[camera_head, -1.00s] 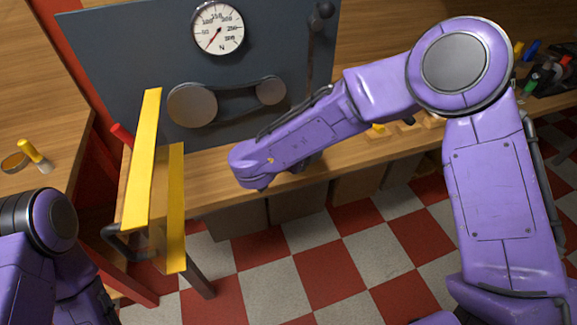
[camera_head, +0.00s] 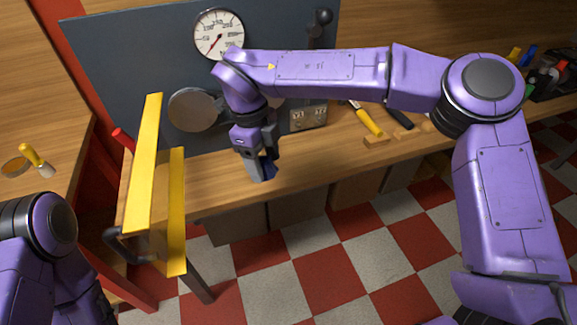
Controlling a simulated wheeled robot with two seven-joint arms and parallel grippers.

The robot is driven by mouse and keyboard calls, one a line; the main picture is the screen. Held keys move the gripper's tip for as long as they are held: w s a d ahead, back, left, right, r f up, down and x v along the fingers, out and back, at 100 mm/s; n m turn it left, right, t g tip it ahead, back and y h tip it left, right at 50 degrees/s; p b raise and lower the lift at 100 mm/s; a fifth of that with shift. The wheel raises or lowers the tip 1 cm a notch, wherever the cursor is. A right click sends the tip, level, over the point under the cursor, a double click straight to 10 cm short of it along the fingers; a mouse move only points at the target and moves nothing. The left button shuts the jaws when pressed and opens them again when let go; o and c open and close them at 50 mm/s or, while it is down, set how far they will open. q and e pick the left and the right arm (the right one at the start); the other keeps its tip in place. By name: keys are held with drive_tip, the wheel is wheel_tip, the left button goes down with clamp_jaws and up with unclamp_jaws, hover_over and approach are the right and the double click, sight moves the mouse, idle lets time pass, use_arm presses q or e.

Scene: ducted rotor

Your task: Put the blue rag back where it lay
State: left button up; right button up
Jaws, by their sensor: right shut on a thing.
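My right gripper (camera_head: 262,170) points down over the front part of the wooden bench (camera_head: 205,185), near its front edge. I cannot tell whether the rag touches the bench top. My left arm shows at the lower left, but its gripper is out of view.
Yellow guard bars (camera_head: 146,165) stand left of the right gripper. Behind it is a grey panel with a dial gauge (camera_head: 219,35) and a round disc (camera_head: 192,110). A yellow-handled tool (camera_head: 367,122) lies to the right. The bench between guard and gripper is clear.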

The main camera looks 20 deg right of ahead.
drive_tip(key=w+d+f+p, duration=0.2)
drive_tip(key=w+d+f, duration=0.2)
drive_tip(key=w+d, duration=0.2)
drive_tip(key=p, duration=0.2)
hover_over(290, 172)
drive_tip(key=f, duration=0.4)
drive_tip(key=shift+w+a+f, duration=0.15)
drive_tip(key=shift+a+f, duration=0.15)
drive_tip(key=shift+f, duration=0.1)
wheel_tip(290, 172, down, 3)
drive_tip(key=shift+w+d+r+p, duration=0.1)
drive_tip(key=shift+r+p, duration=0.05)
drive_tip(key=shift+p, duration=0.35)
drive_tip(key=shift+f, duration=0.4)
drive_tip(key=o, duration=0.9)
drive_tip(key=shift+o, duration=0.2)
wheel_tip(290, 172, up, 12)
drive_tip(key=w+a+b, duration=0.1)
drive_tip(key=b, duration=0.1)
drive_tip(key=shift+a+b, duration=0.2)
drive_tip(key=shift+b, duration=0.2)
